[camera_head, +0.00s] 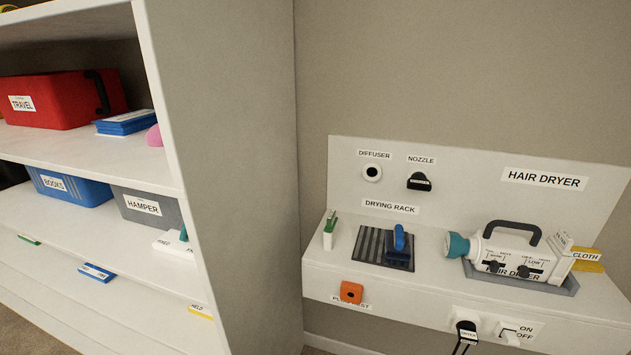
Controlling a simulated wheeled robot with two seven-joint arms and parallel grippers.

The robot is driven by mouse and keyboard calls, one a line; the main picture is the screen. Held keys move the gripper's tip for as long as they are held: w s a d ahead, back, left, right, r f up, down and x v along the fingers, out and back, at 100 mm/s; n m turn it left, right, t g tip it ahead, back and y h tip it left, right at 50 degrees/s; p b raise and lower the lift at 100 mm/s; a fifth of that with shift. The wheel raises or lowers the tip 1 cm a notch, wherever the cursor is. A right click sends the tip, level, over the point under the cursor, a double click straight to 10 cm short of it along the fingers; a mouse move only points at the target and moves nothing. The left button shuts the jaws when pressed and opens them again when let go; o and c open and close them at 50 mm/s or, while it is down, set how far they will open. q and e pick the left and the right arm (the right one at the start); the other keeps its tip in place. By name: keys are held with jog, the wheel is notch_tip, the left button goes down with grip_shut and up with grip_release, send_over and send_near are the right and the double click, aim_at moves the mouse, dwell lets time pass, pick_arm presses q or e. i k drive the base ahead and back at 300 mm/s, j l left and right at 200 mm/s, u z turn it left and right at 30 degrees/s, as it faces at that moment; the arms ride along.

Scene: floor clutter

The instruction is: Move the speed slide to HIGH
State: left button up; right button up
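The white hair dryer (508,252) lies in a grey cradle (530,285) on the shelf at right. It has a teal nozzle end (457,245) pointing left and a dark handle on top. Two small dark slide knobs show on its front face, a left one (493,265) and a right one (523,271). A tiny label above the right knob seems to read LOW. The other slide markings are too small to read, so I cannot tell which slide is speed or its exact setting. Neither of my grippers is in view.
A yellow cloth (587,261) lies right of the dryer. A drying rack (372,242) with a blue item stands left of it. A black plug (467,332) and an ON/OFF switch (514,335) are on the shelf front. A tall shelving unit (228,150) stands at left.

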aim_at(523, 271)
jog(key=z, duration=1.45)
